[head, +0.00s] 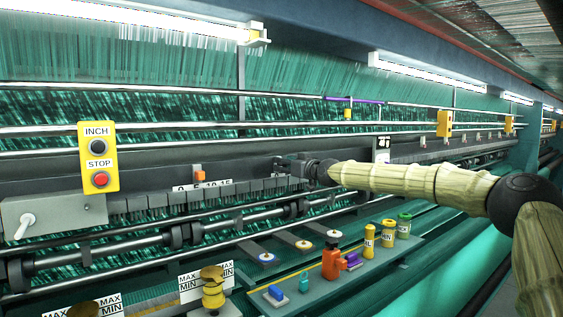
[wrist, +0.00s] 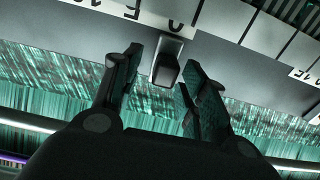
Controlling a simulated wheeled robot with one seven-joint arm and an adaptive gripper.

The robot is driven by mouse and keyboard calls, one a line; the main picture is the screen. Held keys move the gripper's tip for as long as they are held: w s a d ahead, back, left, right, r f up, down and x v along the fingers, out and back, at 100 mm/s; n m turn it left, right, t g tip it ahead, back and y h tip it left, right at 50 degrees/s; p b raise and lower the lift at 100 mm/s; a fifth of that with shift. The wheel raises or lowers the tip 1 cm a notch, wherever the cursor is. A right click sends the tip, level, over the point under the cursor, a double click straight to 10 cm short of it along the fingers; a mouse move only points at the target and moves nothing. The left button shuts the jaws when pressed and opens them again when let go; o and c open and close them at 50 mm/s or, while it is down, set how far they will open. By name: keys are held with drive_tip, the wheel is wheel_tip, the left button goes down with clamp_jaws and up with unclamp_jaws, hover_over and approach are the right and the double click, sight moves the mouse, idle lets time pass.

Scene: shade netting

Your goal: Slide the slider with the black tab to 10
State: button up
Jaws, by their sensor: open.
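In the wrist view a slider with a black tab (wrist: 166,70) sits on a grey rail, beside the 0 mark of an upside-down white scale (wrist: 150,14). The 5 and 10 marks lie to its left in that view. My gripper (wrist: 160,82) is open, with one finger on each side of the tab; I cannot tell whether either finger touches it. In the head view my gripper (head: 284,166) is at the machine's rail and hides the black tab.
Another slider with an orange tab (head: 199,175) stands at a 0-to-15 scale (head: 218,184) to the left. A yellow INCH/STOP box (head: 98,158) is farther left. Below my arm a green shelf (head: 290,301) holds an orange bottle (head: 331,263) and several yellow and green containers.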

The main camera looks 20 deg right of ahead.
drive_tip(key=shift+w+a+r, duration=0.15)
drive_tip(key=shift+w+a, duration=0.3)
drive_tip(key=shift+w, duration=0.05)
drive_tip(key=shift+w+d, duration=0.1)
drive_tip(key=shift+w, duration=0.05)
clamp_jaws()
